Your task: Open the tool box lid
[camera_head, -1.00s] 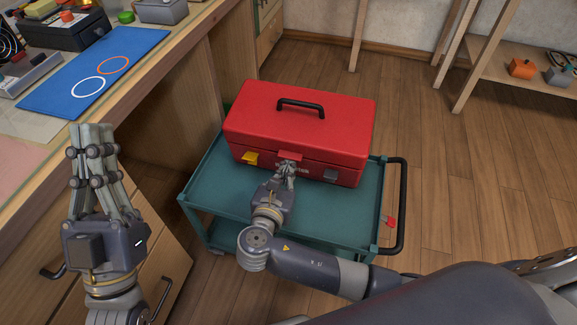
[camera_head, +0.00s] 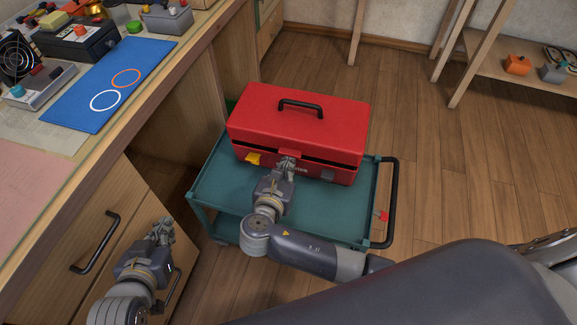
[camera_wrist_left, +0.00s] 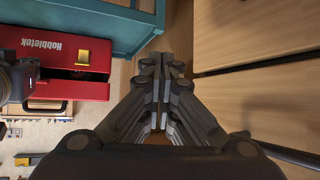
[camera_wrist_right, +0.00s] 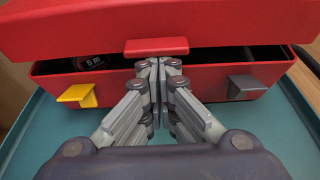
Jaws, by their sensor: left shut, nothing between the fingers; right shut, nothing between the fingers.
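The red tool box (camera_head: 293,164) sits on the teal cart, with a black handle on its lid (camera_head: 330,122). The lid is slightly raised along the front; the right wrist view shows a dark gap under it and items inside. A yellow latch (camera_wrist_right: 83,95) and a grey latch (camera_wrist_right: 245,86) hang on the front. My right gripper (camera_head: 287,161) is shut and empty at the front middle, its fingertips (camera_wrist_right: 158,64) just below the lid's red tab (camera_wrist_right: 156,46); contact is unclear. My left gripper (camera_head: 161,230) is shut and empty, beside the bench drawers.
The teal cart (camera_head: 222,178) has a black push handle (camera_head: 393,205) at its right. A wooden bench with drawers (camera_head: 60,235) stands at left, carrying a blue mat (camera_head: 75,118) and several devices. Wooden floor is clear to the right. A shelf (camera_head: 490,70) stands far right.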

